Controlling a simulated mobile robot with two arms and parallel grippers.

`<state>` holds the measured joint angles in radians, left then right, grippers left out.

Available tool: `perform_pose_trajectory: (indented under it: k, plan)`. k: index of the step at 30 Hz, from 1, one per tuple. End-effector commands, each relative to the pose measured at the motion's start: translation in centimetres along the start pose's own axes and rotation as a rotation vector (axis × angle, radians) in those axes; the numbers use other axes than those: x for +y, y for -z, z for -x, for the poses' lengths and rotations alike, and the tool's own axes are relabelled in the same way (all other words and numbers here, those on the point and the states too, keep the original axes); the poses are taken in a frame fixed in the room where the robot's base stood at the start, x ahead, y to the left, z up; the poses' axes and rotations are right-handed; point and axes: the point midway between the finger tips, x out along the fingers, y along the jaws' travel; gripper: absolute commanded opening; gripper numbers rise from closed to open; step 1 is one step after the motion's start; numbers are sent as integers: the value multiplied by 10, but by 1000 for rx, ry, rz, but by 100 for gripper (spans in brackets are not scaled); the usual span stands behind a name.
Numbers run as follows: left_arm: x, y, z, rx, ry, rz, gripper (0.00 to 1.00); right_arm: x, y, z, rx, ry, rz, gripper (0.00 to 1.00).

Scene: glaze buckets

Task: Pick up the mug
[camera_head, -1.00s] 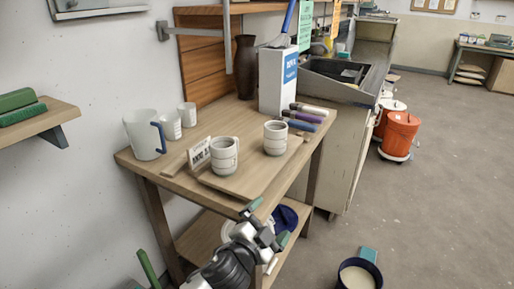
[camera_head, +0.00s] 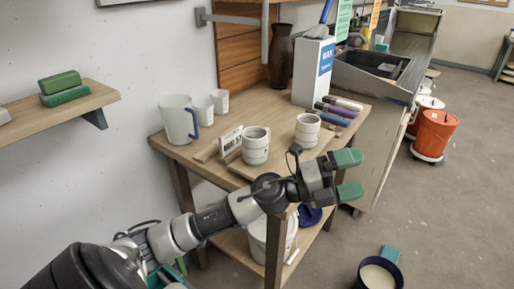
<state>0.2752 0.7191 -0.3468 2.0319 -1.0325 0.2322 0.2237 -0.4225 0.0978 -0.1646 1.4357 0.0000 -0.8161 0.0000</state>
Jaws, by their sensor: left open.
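Two ribbed whitish mugs stand upright on a low wooden board on the table: the left mug (camera_head: 255,146) and the right mug (camera_head: 308,130). A larger pale pitcher (camera_head: 178,120) with a blue handle stands at the table's left end. My left gripper (camera_head: 350,174) is open and empty in front of the table's right front corner, apart from the mugs, its green fingertips pointing right. My right gripper does not show.
The wooden table (camera_head: 225,162) also holds small white cups (camera_head: 218,101), a sign (camera_head: 230,140), markers (camera_head: 337,111), a white box (camera_head: 312,72) and a dark vase (camera_head: 281,56). A dark bucket (camera_head: 379,274) stands on the floor at right.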

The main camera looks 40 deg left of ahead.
Motion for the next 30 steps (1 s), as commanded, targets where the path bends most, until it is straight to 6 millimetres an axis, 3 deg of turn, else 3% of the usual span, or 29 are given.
perform_pose_trajectory:
  k: [4, 8, 12, 18, 21, 24, 30]
  plan:
    - [0, -15, 2, 289, -239, -320, 100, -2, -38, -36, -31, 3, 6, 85]
    - [7, -55, 30, 463, -565, -545, 100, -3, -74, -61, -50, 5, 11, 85]
    - [-6, -120, 85, 527, -974, -686, 100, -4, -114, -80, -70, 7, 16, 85]
    - [-48, -185, 161, 473, -1419, -701, 100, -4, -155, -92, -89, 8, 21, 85]
    - [-64, -199, 185, 440, -1543, -677, 100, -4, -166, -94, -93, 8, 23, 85]
    - [-68, -206, 197, 423, -1600, -660, 100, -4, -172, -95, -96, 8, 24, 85]
    - [-39, -210, 200, 426, -1610, -654, 100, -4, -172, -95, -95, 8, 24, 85]
